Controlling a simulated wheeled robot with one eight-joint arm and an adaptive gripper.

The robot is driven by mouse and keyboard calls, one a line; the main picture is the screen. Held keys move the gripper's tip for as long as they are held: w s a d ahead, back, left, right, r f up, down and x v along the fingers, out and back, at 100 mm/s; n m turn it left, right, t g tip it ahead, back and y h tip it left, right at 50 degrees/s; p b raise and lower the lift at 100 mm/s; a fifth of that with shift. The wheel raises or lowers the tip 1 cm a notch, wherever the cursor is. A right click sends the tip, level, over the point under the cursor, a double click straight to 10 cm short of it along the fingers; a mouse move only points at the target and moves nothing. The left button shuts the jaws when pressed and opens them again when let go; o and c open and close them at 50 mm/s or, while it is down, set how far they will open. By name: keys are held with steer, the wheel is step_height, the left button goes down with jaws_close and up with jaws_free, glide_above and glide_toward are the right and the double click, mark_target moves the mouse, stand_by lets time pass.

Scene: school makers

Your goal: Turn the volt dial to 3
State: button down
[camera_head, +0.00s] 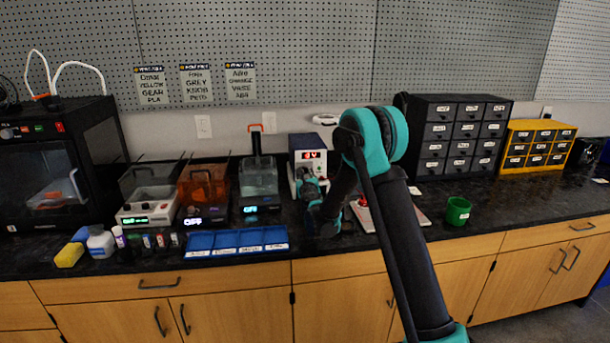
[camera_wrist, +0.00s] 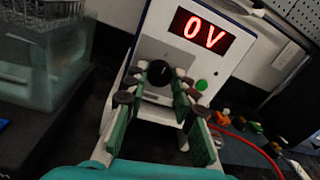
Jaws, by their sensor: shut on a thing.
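The white power supply (camera_head: 293,158) stands on the black counter with its red display lit. It also shows in the wrist view (camera_wrist: 150,48), where the display (camera_wrist: 201,31) reads "0V". The black volt dial (camera_wrist: 160,71) is on its front face below the display. A green button (camera_wrist: 201,85) is to the right of the dial. My gripper (camera_wrist: 157,82) reaches the front face with its green fingers on either side of the dial, shut on it. In the head view my gripper (camera_head: 312,187) covers the lower front of the supply and hides the dial.
A clear tank unit (camera_head: 259,180) stands close on the left of the supply. A blue tray (camera_head: 236,242) lies at the counter's front. A green cup (camera_head: 458,211) stands to the right. A red cable (camera_wrist: 245,141) curves at the right in the wrist view.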

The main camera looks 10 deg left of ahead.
steer(key=shift+m, duration=0.3)
steer(key=m, duration=0.5)
steer(key=shift+m, duration=0.3)
steer(key=m, duration=0.4)
steer(key=shift+d+m+g, duration=0.15)
steer(key=shift+m+g, duration=0.25)
steer(key=shift+m, duration=0.3)
steer(key=c, duration=1.2)
jaws_free()
steer(key=v, duration=1.2)
steer(key=shift+d, duration=0.15)
